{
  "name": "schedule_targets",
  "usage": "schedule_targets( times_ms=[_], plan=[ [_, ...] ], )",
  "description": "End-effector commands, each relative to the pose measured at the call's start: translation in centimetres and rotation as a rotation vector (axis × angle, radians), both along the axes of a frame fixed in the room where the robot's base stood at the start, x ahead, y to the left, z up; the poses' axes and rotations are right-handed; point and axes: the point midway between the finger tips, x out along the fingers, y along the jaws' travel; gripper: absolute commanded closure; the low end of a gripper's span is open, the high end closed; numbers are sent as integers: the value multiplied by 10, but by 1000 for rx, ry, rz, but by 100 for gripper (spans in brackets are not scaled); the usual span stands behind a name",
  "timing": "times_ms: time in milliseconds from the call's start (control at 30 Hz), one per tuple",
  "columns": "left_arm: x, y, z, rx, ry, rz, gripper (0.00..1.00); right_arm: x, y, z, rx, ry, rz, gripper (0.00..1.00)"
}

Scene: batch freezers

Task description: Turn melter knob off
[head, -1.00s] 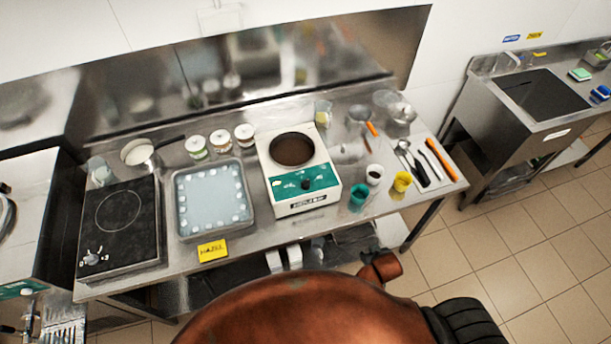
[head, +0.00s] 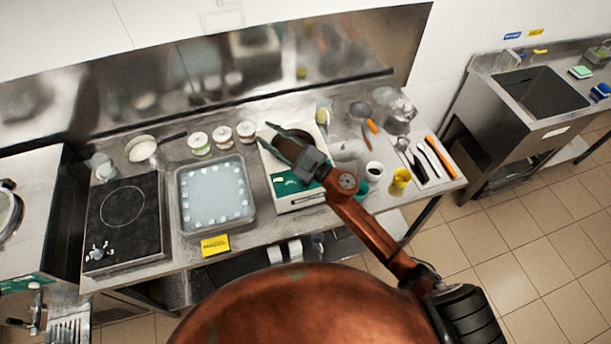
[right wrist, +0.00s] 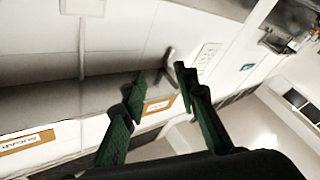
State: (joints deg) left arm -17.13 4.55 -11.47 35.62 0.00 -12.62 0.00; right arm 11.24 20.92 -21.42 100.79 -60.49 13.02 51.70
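The melter (head: 285,203) is a white box with a green front panel and a round brown-filled well. It stands mid-bench in the head view, and my right gripper and forearm cover much of it. Its dark knob, on the green panel, is hidden behind my arm. My right gripper (head: 264,132) is above the melter, with its fingers pointing to the upper left, apart and empty. In the right wrist view the two green fingers (right wrist: 160,75) are spread with nothing between them; that view shows wall and shelf labels, not the melter. My left gripper is not in view.
Several jars (head: 222,137) stand behind. A teal cup, a white cup (head: 374,169) and a yellow cup (head: 401,179) are close on the right, near my forearm.

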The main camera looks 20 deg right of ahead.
Motion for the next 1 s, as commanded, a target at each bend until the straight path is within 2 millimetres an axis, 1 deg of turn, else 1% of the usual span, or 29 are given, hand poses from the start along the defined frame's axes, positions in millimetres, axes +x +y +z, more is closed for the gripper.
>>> schedule_targets(
  times_ms=[33,67,100,167,200,233,267,300,367,400,467,500,533,567,600,700,800,833,933,1000],
  plan=[
    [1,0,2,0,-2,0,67,-8,36,7,-82,-36,127,72],
    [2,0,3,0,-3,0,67,-16,56,5,-134,-44,206,72],
    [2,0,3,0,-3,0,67,-27,78,-3,-213,-45,306,72],
    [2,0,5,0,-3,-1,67,-41,104,-22,-347,-23,443,72],
    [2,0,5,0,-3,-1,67,-49,114,-39,-445,6,522,72],
    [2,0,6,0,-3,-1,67,-55,118,-54,-522,38,576,72],
    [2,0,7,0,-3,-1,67,-58,117,-68,-602,74,620,72],
    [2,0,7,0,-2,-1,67,-60,113,-88,-712,133,669,72],
    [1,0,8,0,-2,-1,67,-60,94,-116,-880,239,713,72],
    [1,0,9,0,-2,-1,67,-57,76,-132,-987,319,722,72],
    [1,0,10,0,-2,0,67,-50,44,-148,-1136,444,708,72],
    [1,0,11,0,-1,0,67,-45,21,-155,-1223,526,686,72],
    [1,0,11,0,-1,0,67,-41,3,-158,-1281,587,662,72],
    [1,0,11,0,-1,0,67,-38,-13,-159,-1333,644,636,72],
    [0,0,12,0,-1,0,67,-34,-33,-159,-1392,714,598,72],
    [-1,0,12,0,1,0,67,-26,-73,-153,-1492,850,510,72],
    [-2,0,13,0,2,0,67,-24,-94,-148,-1541,926,456,72],
    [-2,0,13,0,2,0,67,-24,-98,-149,-1548,938,446,72],
    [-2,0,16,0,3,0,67,-24,-102,-155,-1556,958,436,72],
    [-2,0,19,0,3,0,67,-25,-102,-165,-1556,958,438,72]
  ],
)
